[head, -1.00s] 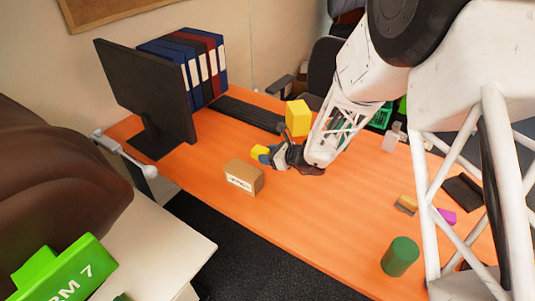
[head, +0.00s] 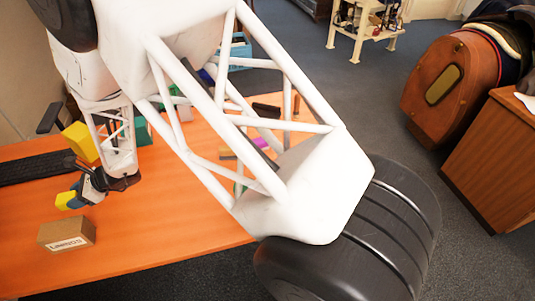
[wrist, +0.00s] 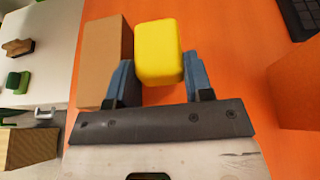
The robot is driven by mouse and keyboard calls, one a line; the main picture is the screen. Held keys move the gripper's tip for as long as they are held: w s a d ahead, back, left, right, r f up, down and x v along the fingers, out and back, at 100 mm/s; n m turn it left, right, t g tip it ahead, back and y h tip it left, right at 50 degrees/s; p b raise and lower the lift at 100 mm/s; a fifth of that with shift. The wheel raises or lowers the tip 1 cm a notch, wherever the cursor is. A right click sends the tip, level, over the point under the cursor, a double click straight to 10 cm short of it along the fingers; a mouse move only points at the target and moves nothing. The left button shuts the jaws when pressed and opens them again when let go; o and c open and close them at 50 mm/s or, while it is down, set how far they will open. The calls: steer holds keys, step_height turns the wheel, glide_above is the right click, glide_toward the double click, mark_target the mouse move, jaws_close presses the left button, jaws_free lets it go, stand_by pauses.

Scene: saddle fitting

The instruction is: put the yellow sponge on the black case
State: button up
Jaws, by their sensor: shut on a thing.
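The yellow sponge (wrist: 158,50) is between the blue fingers of my gripper (wrist: 160,82) in the wrist view. In the head view my gripper (head: 80,190) is at the left, low over the orange table, with the sponge (head: 65,200) at its tips. I cannot tell whether the sponge touches the table. A dark flat thing, apparently the black case (head: 266,110), lies near the table's far right end, partly hidden behind my arm's white struts.
A cardboard box (head: 67,233) stands close beside the sponge; it also shows in the wrist view (wrist: 103,60). A larger yellow block (head: 79,142) and a black keyboard (head: 35,167) are near my gripper. A purple item (head: 261,143) lies near the dark thing.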

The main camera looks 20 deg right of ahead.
steer(key=shift+d, duration=0.1)
steer(key=w+d+r+m+t+h, duration=0.15)
steer(key=w+d, duration=0.25)
steer(key=d, duration=0.8)
steer(key=w+d+r+m+t, duration=0.1)
steer(key=w+d+m+t, duration=0.2)
steer(key=d, duration=1)
steer(key=w+d+r+m+t, duration=0.15)
steer(key=w+d, duration=0.25)
steer(key=d, duration=0.8)
steer(key=s+d+r+m+t+h, duration=0.1)
steer(key=s+d+m+t, duration=0.1)
steer(key=d, duration=0.9)
steer(key=s+d+m+t+h, duration=0.2)
steer(key=s+d, duration=0.1)
steer(key=d, duration=0.8)
steer(key=s+d+m+t+h, duration=0.1)
steer(key=s+d+m+h, duration=0.1)
steer(key=s+d, duration=0.3)
steer(key=s+d+m+t+h, duration=0.2)
steer(key=s+d, duration=0.4)
steer(key=d, duration=0.6)
steer(key=shift+s+r, duration=0.15)
steer(key=shift+r, duration=0.25)
steer(key=shift+a, duration=0.1)
steer(key=shift+f, duration=2.25)
